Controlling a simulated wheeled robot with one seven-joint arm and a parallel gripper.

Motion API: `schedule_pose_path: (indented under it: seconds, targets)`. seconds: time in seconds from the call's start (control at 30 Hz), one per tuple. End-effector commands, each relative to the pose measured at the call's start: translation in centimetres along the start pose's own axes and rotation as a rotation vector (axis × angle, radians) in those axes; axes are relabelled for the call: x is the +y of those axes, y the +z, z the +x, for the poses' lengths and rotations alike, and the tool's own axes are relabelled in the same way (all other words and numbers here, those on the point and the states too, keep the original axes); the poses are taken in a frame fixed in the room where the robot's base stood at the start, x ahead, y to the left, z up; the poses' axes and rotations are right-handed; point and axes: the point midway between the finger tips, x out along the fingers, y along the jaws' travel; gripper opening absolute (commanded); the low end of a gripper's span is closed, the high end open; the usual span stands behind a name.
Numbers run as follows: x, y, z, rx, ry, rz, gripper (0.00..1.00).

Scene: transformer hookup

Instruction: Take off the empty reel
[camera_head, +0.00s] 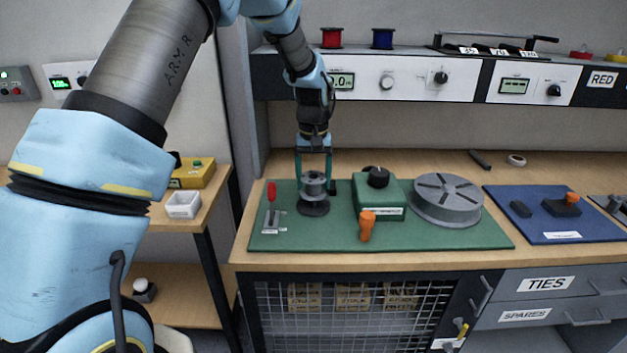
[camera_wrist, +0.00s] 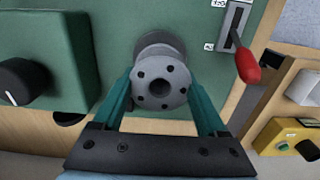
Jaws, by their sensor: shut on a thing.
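The empty reel (camera_head: 314,184) is a bare grey spool in the head view, standing upright over a dark round base (camera_head: 313,208) on the green mat (camera_head: 275,240). My gripper (camera_head: 314,178) comes down from above with its teal fingers on both sides of the reel. In the wrist view the reel (camera_wrist: 160,80) shows its grey flange with a centre hole and several small holes. My gripper (camera_wrist: 162,98) is shut on it there, one finger on each side. I cannot tell whether the reel still touches the base.
A red-handled lever (camera_head: 271,192) stands left of the reel. A green box with a black knob (camera_head: 378,178) and an orange handle (camera_head: 367,226) stands close on the right, then a grey turntable (camera_head: 446,200). Red (camera_head: 331,38) and blue (camera_head: 382,39) spools sit on the shelf above.

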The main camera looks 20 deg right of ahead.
Motion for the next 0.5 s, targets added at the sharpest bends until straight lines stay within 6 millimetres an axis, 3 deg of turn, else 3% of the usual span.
schedule_pose_path:
  seconds: [0.5]
  targets:
    - [0.0,0.0,-1.4,0.001,0.000,0.000,0.04]
